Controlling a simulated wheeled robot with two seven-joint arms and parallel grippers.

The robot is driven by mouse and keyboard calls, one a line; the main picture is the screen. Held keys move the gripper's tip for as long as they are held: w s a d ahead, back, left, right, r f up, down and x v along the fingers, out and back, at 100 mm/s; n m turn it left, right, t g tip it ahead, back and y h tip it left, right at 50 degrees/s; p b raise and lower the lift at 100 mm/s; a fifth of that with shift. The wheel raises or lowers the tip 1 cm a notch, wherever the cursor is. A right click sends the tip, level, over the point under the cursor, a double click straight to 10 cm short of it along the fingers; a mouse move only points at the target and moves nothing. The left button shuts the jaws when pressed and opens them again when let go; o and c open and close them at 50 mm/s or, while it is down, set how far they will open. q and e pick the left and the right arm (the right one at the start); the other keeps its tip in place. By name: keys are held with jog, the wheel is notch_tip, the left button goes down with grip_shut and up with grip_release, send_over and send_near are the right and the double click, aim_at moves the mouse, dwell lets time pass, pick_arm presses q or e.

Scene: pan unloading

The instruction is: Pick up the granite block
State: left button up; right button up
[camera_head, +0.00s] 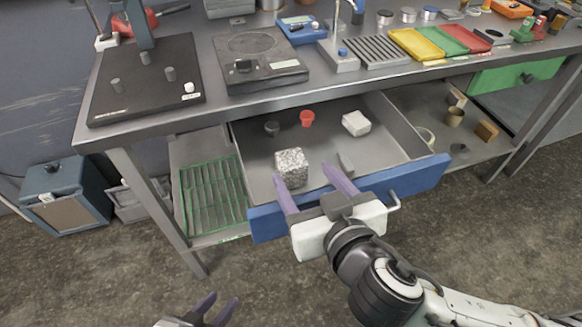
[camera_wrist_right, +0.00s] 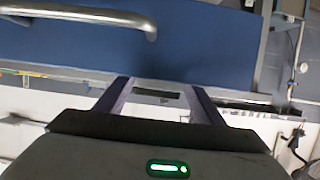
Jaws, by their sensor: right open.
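The granite block (camera_head: 291,163), a speckled grey-white cube, lies in the left front part of an open drawer (camera_head: 412,181) with a blue front. My right gripper (camera_head: 302,174) is open and reaches over the drawer front. Its purple fingers are spread, the left one close to the block's lower left side and the right one apart to its right. I cannot tell whether the left finger touches it. In the right wrist view, the open fingers (camera_wrist_right: 160,100) show below the blue drawer front; I cannot make out the block there. My left gripper (camera_head: 217,308) is open and empty at the bottom edge.
The drawer also holds a red cup (camera_head: 307,118), a dark cup (camera_head: 272,128), a white block (camera_head: 356,123) and a grey piece (camera_head: 346,162). The bench top (camera_head: 225,99) overhangs the drawer's back. A green rack (camera_head: 213,195) lies at left.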

aim_at(292, 160)
jog(key=shift+x, duration=3.05)
jog(key=c, duration=1.5)
